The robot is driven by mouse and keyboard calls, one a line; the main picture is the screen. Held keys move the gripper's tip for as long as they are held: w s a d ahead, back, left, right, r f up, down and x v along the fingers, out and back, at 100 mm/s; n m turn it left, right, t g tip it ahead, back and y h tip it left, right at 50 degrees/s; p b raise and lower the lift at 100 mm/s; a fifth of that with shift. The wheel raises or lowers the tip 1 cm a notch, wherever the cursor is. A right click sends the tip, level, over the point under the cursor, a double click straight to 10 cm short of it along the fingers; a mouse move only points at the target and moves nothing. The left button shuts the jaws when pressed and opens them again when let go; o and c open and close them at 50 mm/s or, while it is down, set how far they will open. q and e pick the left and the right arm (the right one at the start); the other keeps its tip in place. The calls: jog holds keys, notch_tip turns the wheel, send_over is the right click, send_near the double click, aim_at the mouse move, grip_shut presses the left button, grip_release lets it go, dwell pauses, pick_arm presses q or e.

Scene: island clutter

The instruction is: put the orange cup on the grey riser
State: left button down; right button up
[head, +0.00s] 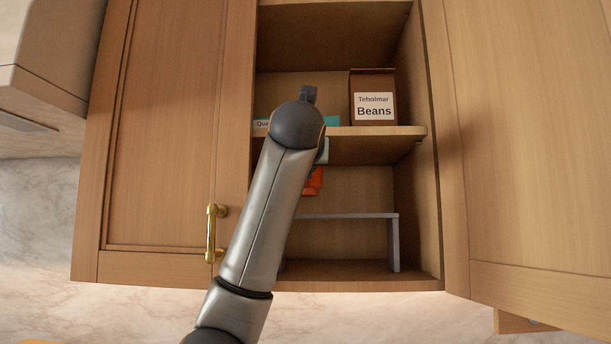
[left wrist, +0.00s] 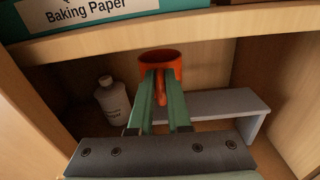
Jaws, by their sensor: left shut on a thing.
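The orange cup (head: 314,182) is partly hidden behind my left arm in the head view. In the left wrist view the cup (left wrist: 160,61) appears upright, its handle between the green fingers. My left gripper (left wrist: 161,84) is shut on the cup and holds it inside the cupboard's lower compartment. The grey riser (head: 350,215) stands on the cupboard floor, its left part hidden by my arm. The cup is held higher than the riser top, near the left part of the riser (left wrist: 215,103) in the left wrist view. My right gripper is not in view.
A white bottle (left wrist: 113,101) stands left of the riser. On the shelf (head: 375,131) above are a Beans box (head: 372,98) and a teal Baking Paper box (left wrist: 80,12). The left door (head: 165,130) is beside my arm; the right door (head: 530,130) is open. The visible riser top is clear.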

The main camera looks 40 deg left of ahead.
pick_arm(q)
jog(key=shift+w+f, duration=0.1)
jog(key=shift+f, duration=1.55)
jog(key=shift+f, duration=0.1)
jog(key=c, duration=0.9)
grip_release()
jog(key=shift+f, duration=0.1)
jog(key=shift+o, duration=0.2)
jog(key=b+v, duration=0.3)
jog(key=v, duration=0.9)
